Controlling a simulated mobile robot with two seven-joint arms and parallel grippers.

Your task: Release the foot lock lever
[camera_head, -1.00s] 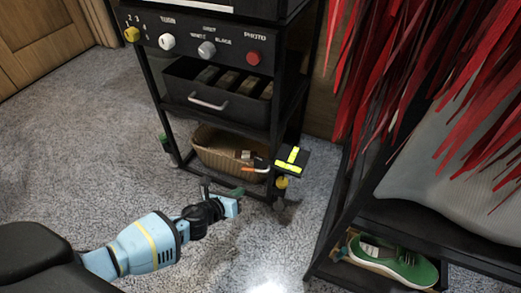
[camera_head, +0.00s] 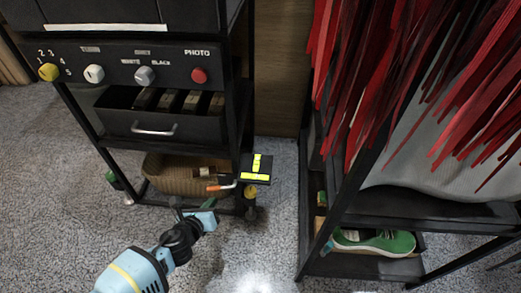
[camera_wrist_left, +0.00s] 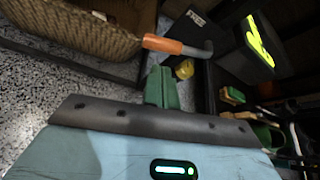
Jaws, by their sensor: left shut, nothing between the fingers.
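The foot lock lever, with an orange grip (camera_head: 221,187) and a grey bent rod, sticks out at the lower right front of the black cart, beside a black pedal with yellow marks (camera_head: 257,170). The orange grip (camera_wrist_left: 163,44) and the yellow-marked pedal (camera_wrist_left: 259,42) also show in the left wrist view. My left gripper (camera_head: 211,206) is just below and left of the orange grip, apart from it. In the wrist view its green fingers (camera_wrist_left: 160,88) are together with nothing between them, below the grip. My right gripper is not in view.
A wicker basket (camera_head: 165,174) stands on the cart's bottom shelf, under a black drawer (camera_head: 160,125). A yellow caster part (camera_head: 251,191) is below the pedal. At right, a black rack holds a green sneaker (camera_head: 375,241) beneath red strips (camera_head: 400,80). Speckled floor is free in front.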

